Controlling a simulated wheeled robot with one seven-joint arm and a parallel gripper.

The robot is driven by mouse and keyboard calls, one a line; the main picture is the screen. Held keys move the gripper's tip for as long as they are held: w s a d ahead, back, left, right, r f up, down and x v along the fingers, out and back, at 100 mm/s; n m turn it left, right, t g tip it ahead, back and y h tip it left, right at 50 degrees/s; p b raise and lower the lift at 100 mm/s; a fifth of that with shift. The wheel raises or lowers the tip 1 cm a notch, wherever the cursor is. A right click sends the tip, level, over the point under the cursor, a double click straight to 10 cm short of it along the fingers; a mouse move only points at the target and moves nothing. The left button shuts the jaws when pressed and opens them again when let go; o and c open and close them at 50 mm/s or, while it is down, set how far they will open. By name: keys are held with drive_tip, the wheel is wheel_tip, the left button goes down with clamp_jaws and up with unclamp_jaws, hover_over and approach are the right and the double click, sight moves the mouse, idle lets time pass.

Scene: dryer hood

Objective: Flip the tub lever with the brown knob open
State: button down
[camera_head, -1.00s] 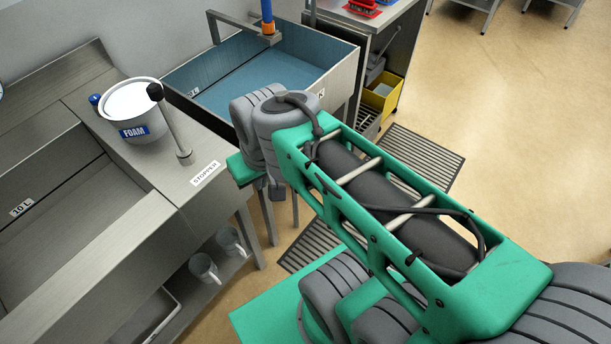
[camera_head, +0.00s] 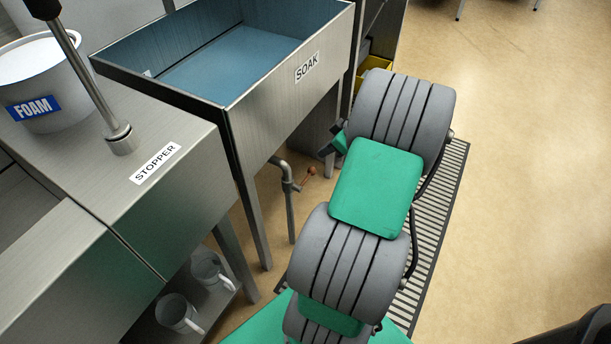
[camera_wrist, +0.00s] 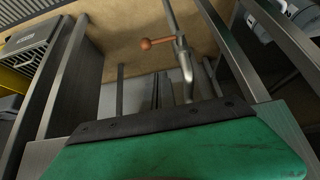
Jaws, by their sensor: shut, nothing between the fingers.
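The tub lever's brown knob (camera_head: 311,171) sticks out on a short rod from the drain pipe (camera_head: 290,205) under the soak tub (camera_head: 285,84). In the wrist view the brown knob (camera_wrist: 147,43) points left from the valve on the metal pipe (camera_wrist: 185,65). My gripper (camera_wrist: 161,78) is shut and empty, with its fingers below the knob in that picture. A gap between fingers and knob seems to show; its depth is hard to judge.
The stopper lever (camera_head: 85,75) with a black knob stands on the steel counter beside the foam bucket (camera_head: 40,85). Mugs (camera_head: 180,312) sit on the lower shelf. Tub legs (camera_head: 252,215) frame the pipe. A floor grate (camera_head: 438,215) lies to the right; open floor lies beyond.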

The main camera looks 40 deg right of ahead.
drive_tip(key=b, duration=0.3)
hover_over(310, 171)
drive_tip(key=s+a, duration=0.1)
drive_tip(key=a, duration=0.1)
drive_tip(key=f, duration=0.8)
drive_tip(key=shift+d+f, duration=0.15)
drive_tip(key=shift+d, duration=0.05)
drive_tip(key=f, duration=0.1)
drive_tip(key=f+b, duration=0.1)
drive_tip(key=f, duration=0.1)
drive_tip(key=shift+s+d+f, duration=0.2)
drive_tip(key=shift+s+f, duration=0.1)
drive_tip(key=shift+f, duration=0.05)
